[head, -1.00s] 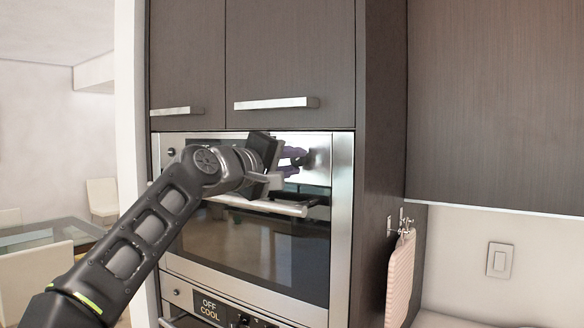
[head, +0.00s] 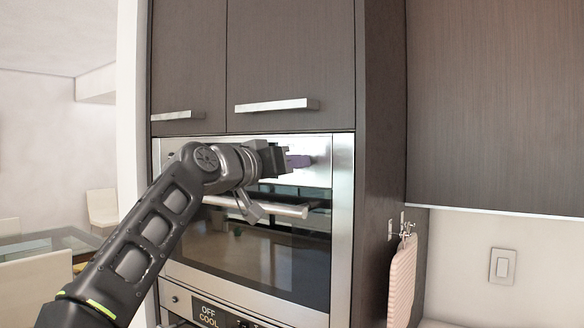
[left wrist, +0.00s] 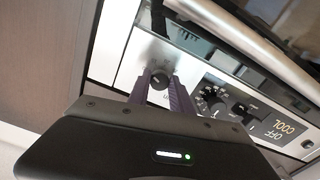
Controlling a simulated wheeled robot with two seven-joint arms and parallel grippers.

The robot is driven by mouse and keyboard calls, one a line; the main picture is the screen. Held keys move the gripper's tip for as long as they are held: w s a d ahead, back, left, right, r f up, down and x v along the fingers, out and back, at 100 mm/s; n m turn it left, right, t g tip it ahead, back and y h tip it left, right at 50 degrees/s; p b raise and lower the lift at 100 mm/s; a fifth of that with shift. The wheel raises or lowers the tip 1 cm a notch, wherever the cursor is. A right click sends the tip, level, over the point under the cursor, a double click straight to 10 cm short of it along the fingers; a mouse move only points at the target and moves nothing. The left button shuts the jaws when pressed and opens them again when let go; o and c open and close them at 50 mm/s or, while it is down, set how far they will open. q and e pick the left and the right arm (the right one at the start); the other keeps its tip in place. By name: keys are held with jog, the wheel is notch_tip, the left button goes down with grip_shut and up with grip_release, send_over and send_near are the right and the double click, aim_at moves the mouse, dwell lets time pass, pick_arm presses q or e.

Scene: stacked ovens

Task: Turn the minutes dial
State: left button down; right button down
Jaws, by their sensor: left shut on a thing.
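The minutes dial (left wrist: 158,80) is a small dark round knob on the steel control panel (left wrist: 130,62) of the upper oven. In the left wrist view it sits between the two purple fingers of my left gripper (left wrist: 160,88), which is shut on it. In the head view my left gripper (head: 298,161) reaches the right end of the upper oven's panel, and its fingers hide the dial. The small print around the dial is too blurred to read. My right gripper is in no view.
Two more dark knobs (left wrist: 212,100) and an OFF COOL display (left wrist: 270,122) are beside the dial in the wrist view. The oven's handle bar (head: 285,209) runs just below my gripper. A tall cabinet side (head: 380,150) stands to the right.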

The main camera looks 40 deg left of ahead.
pick_arm(q)
jog(key=m, duration=0.4)
jog(key=shift+f+m+b, duration=0.15)
jog(key=shift+m+b, duration=0.15)
dwell(0.4)
jog(key=c, duration=1.1)
grip_release()
jog(key=shift+c, duration=0.2)
jog(key=shift+s, duration=0.1)
jog(key=s+b, duration=0.2)
jog(key=s, duration=0.5)
jog(key=shift+s, duration=0.3)
